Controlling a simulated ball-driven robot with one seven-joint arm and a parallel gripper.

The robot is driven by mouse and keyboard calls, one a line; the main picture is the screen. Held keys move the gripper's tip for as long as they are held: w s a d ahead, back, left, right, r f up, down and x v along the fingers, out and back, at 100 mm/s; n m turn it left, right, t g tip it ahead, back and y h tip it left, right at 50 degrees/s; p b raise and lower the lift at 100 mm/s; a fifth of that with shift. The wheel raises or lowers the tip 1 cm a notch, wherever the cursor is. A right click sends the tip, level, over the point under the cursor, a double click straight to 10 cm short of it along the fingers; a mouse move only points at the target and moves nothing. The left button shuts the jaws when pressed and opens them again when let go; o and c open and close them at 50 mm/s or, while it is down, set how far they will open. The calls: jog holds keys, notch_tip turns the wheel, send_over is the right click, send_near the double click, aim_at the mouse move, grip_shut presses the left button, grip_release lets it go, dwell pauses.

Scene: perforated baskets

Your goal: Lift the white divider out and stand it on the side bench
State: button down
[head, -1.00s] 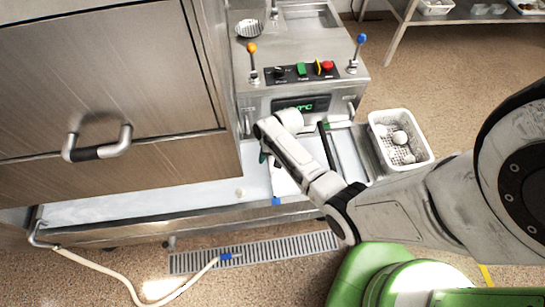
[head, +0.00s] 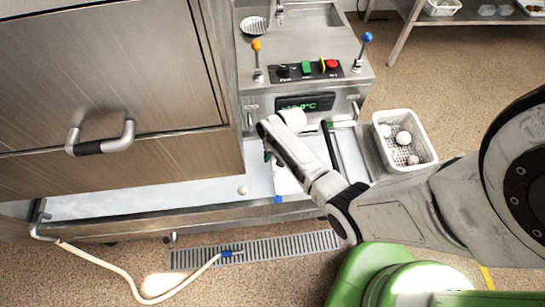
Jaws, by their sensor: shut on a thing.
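A white panel, which I take to be the divider (head: 287,183), shows as a pale upright strip in the long trough (head: 150,203), with a small blue piece (head: 278,200) at its lower end. My arm hides much of it. My gripper (head: 268,157) hangs at the far end of my arm, beside the panel's upper end. Only a dark green bit of a finger shows past the wrist. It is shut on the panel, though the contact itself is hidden. One small white ball (head: 242,190) lies in the trough to the left of the panel.
A white perforated basket (head: 428,150) with several balls stands right of the trough. A control panel with levers (head: 308,70) stands behind. A steel cabinet (head: 110,75) closes off the left. A metal shelf bench (head: 462,22) stands at the back right. A hose (head: 105,265) lies on the floor.

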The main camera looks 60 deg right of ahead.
jog(key=shift+s+d+r, duration=0.1)
dwell(0.3)
jog(key=shift+s+d+r+p, duration=0.25)
jog(key=shift+s+d+p, duration=0.4)
jog(key=shift+s, duration=0.35)
jog(key=shift+s+d+r+p, duration=0.2)
jog(key=shift+s+d+p, duration=0.25)
jog(key=shift+s+d, duration=0.4)
jog(key=shift+s, duration=0.25)
jog(key=shift+w+p+v, duration=0.1)
jog(key=shift+p+v, duration=0.5)
jog(key=shift+p, duration=0.05)
jog(key=shift+w+p+v, duration=0.15)
jog(key=shift+p+v, duration=0.45)
jog(key=shift+p, duration=0.05)
jog(key=shift+a+r, duration=0.1)
